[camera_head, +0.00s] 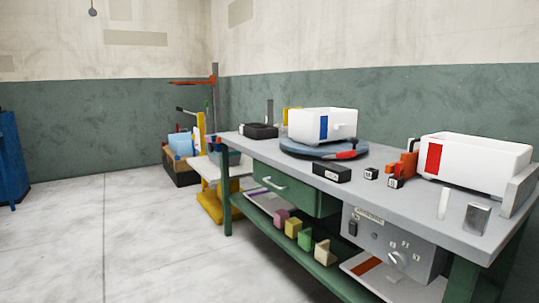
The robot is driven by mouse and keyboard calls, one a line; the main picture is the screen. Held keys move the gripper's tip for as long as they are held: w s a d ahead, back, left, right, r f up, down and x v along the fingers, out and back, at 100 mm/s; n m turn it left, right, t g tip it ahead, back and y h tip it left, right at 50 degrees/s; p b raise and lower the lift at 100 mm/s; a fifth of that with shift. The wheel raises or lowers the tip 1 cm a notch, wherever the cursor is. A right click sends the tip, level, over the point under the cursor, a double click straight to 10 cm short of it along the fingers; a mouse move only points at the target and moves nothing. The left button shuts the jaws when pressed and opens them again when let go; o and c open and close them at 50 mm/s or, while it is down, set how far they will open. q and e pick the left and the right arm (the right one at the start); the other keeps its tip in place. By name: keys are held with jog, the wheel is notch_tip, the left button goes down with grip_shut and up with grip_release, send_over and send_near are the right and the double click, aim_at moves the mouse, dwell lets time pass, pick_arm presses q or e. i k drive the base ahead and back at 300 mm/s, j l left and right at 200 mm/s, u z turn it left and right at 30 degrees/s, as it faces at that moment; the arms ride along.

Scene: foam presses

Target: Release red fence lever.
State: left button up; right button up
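An orange-red fixture (406,163) sits on the grey bench top, just left of the white bin with a red label (480,163). It looks like a clamp or lever, but it is too small to tell its parts or position. A second red piece, like a handle (346,155), lies at the front right rim of the round blue-grey turntable (296,148). I cannot tell which of the two is the red fence lever. A white bin with a blue label (312,127) stands on the turntable. Neither of my grippers is in view.
The bench (375,186) carries small black blocks (332,172) along its front. Below are a green drawer (297,190), a grey control box with a knob (385,244) and several coloured blocks on a shelf. A yellow stand (208,205) is beyond. The floor at left is clear.

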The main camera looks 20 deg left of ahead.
aim_at(351, 154)
jog(key=u, duration=0.25)
jog(key=i+j, duration=0.25)
jog(key=i+j+z, duration=0.1)
jog(key=j, duration=0.3)
jog(key=i+j, duration=0.35)
jog(key=i+j+z, duration=0.1)
jog(key=j, duration=0.25)
jog(key=i+j, duration=0.35)
jog(key=i+j+z, duration=0.1)
jog(key=j, duration=0.3)
jog(key=i+j, duration=0.3)
jog(key=j+z, duration=0.05)
